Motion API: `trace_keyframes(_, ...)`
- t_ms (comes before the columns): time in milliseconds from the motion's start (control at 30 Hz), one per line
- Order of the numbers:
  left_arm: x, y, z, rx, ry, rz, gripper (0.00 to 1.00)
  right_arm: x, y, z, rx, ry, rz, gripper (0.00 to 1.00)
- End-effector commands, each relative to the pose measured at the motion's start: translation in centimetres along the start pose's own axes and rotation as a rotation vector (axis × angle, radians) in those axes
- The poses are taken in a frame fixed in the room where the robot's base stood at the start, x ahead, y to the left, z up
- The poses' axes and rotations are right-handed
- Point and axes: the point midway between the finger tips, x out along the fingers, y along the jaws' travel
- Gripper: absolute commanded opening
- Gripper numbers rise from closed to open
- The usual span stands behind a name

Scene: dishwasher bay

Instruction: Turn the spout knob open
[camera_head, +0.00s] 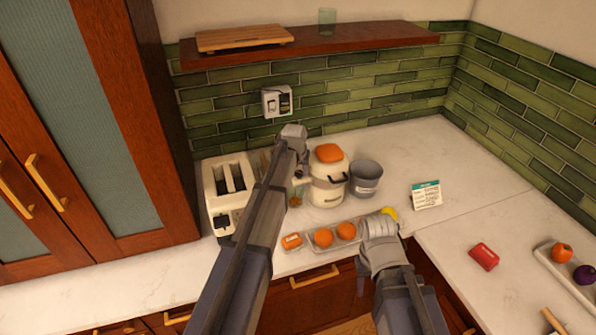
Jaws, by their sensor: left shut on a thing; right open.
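A white dispenser (326,188) with an orange lid (328,153) and a dark handle stands on the counter near the back wall. My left arm reaches up to the dispenser's left side. My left gripper (301,174) points down there and is shut, seemingly on the spout knob; the knob itself is too small and hidden by the gripper to make out. How far the knob is turned cannot be seen. My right gripper (380,228) is open, low over the right end of a tray of fruit near the counter's front edge. Its fingertips are hard to see.
A white toaster (229,190) stands to the left. A grey bucket (366,178) is close right of the dispenser. The tray (333,248) holds oranges and a yellow fruit. The back right counter is clear.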

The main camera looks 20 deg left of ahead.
Motion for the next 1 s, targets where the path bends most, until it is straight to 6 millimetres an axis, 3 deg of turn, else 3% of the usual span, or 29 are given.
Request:
trace_keyframes(500,0.03,0.27,-0.03,-0.284,-0.002,-0.118,0.00,0.01,0.00,0.00,0.000,0.000,0.000,0.50)
trace_keyframes(1000,0.03,0.30,0.03,-0.335,-0.003,-0.139,0.00,0.01,0.00,0.00,0.000,0.000,0.000,0.50)
